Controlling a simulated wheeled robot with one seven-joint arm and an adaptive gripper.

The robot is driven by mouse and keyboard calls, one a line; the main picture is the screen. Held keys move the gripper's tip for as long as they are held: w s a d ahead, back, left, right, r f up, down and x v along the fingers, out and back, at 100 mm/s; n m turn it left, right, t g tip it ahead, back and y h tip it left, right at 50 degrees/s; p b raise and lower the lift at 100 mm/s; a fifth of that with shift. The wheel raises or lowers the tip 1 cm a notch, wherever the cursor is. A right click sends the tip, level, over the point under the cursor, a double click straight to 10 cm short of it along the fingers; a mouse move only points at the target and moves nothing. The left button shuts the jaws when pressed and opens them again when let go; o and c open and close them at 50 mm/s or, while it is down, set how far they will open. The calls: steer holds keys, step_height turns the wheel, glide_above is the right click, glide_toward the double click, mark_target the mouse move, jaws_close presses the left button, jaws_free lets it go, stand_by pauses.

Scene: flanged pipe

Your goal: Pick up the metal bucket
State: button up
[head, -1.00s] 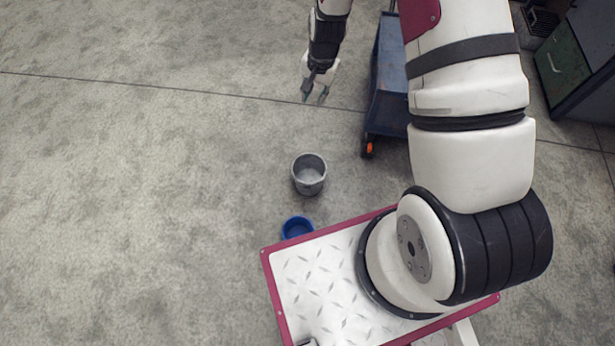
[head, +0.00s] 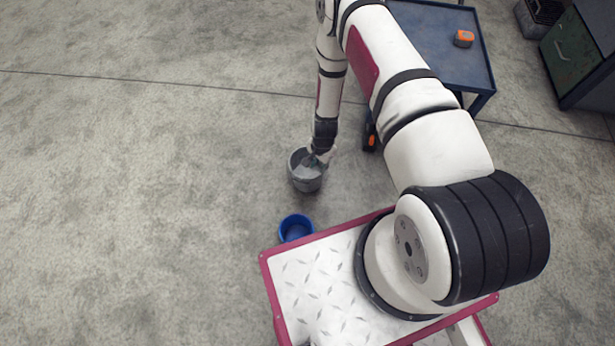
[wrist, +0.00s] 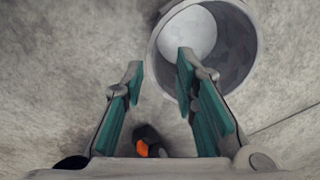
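The metal bucket (head: 304,177) is a grey, open-topped pail standing upright on the concrete floor, left of the blue cart in the head view. In the wrist view the bucket (wrist: 240,50) is at the upper right, and I look into its round mouth. My gripper (head: 318,160) is at the bucket's right rim in the head view.
A blue bowl (head: 296,228) sits on the floor near my base. A blue cart (head: 440,50) with an orange tool (head: 463,39) on top stands behind the arm. A black-and-orange object (wrist: 146,142) shows low in the wrist view. The floor at left is clear.

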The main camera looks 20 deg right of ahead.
mark_target(319, 180)
steer(key=shift+d+f+b, duration=0.15)
steer(key=shift+f+b, duration=0.8)
steer(key=shift+f, duration=1.2)
steer(key=shift+d+f+b, duration=0.1)
steer(key=shift+f+b, duration=0.85)
steer(key=shift+f, duration=1.15)
jaws_close()
